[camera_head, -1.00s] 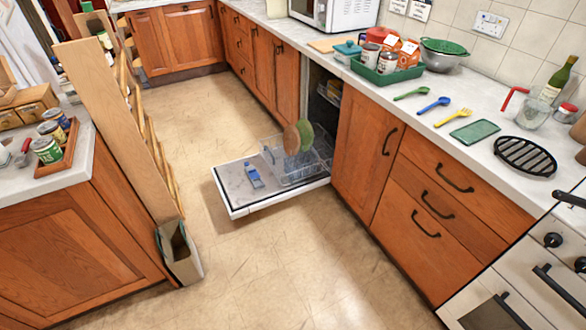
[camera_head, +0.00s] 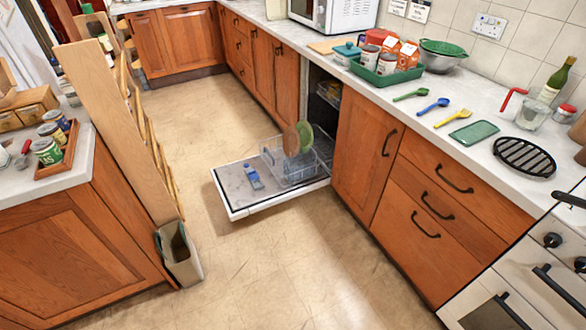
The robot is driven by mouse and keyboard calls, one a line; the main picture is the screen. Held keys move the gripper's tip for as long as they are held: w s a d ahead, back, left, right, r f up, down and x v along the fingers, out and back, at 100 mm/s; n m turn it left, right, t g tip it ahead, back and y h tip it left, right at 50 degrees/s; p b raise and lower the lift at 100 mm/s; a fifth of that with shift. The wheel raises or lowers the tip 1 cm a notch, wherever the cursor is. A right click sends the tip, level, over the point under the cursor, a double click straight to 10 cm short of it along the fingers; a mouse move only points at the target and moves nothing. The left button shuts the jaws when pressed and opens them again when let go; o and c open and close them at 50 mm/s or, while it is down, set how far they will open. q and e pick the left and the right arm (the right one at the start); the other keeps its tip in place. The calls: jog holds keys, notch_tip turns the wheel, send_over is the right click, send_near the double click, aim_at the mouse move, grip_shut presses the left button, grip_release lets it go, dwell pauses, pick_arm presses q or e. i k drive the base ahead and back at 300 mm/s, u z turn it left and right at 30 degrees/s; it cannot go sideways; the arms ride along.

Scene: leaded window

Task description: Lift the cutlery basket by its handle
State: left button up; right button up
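A dishwasher stands open under the counter, its white door (camera_head: 240,207) lowered flat near the floor. A pale grey wire basket or rack (camera_head: 292,175) is on the door and holds two upright plates, a brown one (camera_head: 291,140) and a green one (camera_head: 305,137). I cannot tell the cutlery basket or its handle apart from this wirework at this size. A small blue item (camera_head: 253,178) lies on the door to the left of the rack. Neither of my grippers is in view.
The tiled floor (camera_head: 205,125) around the door is mostly clear. A wooden ladder-like frame (camera_head: 120,125) and an open bin (camera_head: 180,255) stand left, beside an island. Cabinets flank the dishwasher. The right counter holds a green tray (camera_head: 385,78), spoons and a black trivet (camera_head: 524,157).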

aim_at(300, 163)
jog(key=u, duration=0.1)
jog(key=i, duration=2.7)
jog(key=z, duration=2)
